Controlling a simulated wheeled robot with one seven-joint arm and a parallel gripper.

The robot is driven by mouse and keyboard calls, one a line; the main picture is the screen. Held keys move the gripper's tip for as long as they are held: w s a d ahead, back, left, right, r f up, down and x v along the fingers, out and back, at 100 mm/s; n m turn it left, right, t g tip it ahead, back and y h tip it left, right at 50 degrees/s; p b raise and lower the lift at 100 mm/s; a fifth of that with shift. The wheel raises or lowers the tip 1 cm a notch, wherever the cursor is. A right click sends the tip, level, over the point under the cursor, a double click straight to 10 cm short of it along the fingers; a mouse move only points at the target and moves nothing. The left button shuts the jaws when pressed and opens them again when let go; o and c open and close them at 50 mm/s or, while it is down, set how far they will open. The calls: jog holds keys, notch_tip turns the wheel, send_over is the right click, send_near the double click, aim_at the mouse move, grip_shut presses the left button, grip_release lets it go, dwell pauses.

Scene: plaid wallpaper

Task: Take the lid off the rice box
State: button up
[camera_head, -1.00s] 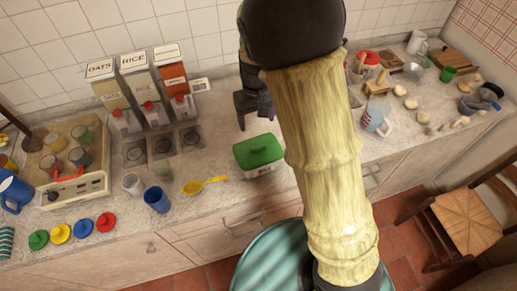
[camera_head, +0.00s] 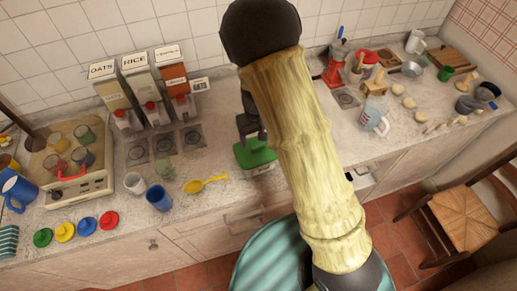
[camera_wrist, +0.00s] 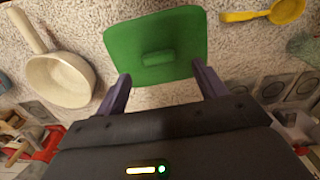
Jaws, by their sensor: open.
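A white box (camera_head: 262,169) with a green lid (camera_head: 262,158) stands on the counter near its front edge; I cannot read its label. The lid is on the box. In the wrist view the lid (camera_wrist: 180,32) is a rounded square with a raised green handle (camera_wrist: 157,58). My gripper (camera_head: 246,136) is above the lid's back part, pointing down. In the wrist view my gripper (camera_wrist: 160,72) is open and empty, with a finger toward each side of the handle. I cannot tell whether the fingers touch the lid. My arm hides some of the counter to the right.
A yellow spoon (camera_head: 205,184) and a blue cup (camera_head: 159,198) lie left of the box. Dispensers marked OATS and RICE (camera_head: 143,85) stand at the back. A beige pan (camera_wrist: 60,78) shows in the wrist view. A glass jug (camera_head: 375,115) stands to the right.

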aim_at(258, 146)
jog(key=shift+d+f+p, duration=0.1)
jog(key=shift+f+p, duration=0.55)
jog(key=shift+f, duration=1.5)
jog(key=shift+s, duration=0.1)
jog(key=c, duration=1.1)
